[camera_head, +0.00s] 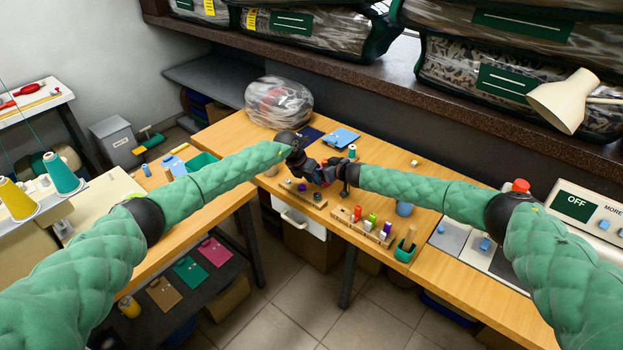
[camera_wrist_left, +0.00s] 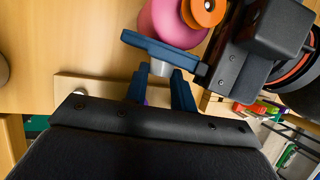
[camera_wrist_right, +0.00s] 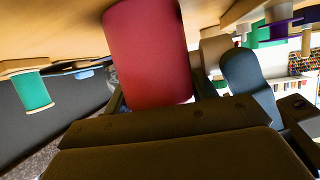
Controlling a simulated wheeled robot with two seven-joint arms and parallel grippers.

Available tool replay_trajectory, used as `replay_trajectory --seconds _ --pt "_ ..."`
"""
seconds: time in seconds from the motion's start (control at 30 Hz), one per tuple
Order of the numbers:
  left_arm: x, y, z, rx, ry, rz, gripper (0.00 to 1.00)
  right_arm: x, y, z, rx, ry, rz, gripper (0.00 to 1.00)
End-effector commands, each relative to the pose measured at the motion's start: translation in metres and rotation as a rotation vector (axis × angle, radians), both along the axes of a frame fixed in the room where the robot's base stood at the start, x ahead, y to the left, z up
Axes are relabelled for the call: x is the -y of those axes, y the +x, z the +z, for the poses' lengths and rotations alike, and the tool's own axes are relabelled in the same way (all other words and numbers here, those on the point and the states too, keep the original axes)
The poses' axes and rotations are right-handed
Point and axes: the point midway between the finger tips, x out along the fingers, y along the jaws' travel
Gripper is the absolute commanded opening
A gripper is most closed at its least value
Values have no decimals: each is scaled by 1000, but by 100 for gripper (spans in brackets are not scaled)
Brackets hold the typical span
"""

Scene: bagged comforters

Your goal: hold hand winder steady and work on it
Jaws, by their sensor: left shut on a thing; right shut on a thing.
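The hand winder (camera_head: 318,174) is small and partly hidden between my two grippers above the wooden workbench in the head view. A pink rounded part (camera_wrist_left: 168,22) with an orange ring sits just beyond the bar. My right gripper (camera_head: 345,174) comes from the right beside the winder. In the right wrist view, the right gripper (camera_wrist_right: 158,98) is shut on a red cylinder (camera_wrist_right: 148,45). Whether this cylinder belongs to the winder is unclear.
A rack of coloured spools (camera_head: 363,225) stands at the bench's front edge, near a green cup (camera_head: 405,250). A plastic-wrapped bundle (camera_head: 278,102) lies at the back left. Bagged comforters (camera_head: 510,80) fill the shelf above.

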Motion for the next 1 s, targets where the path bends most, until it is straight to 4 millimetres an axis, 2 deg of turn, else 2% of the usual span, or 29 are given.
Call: replay_trajectory --seconds 0.63,0.67,0.7,1.0 --pt "1 -1 0 32 42 -1 3 1 0 -1 0 -1 -1 34" --pt "1 -1 0 32 42 -1 31 1 0 -1 0 -1 -1 34" --pt "1 -1 0 32 42 -1 35 1 0 -1 0 -1 -1 34" --pt "1 -1 0 28 37 0 35 1 0 -1 0 -2 -1 34"
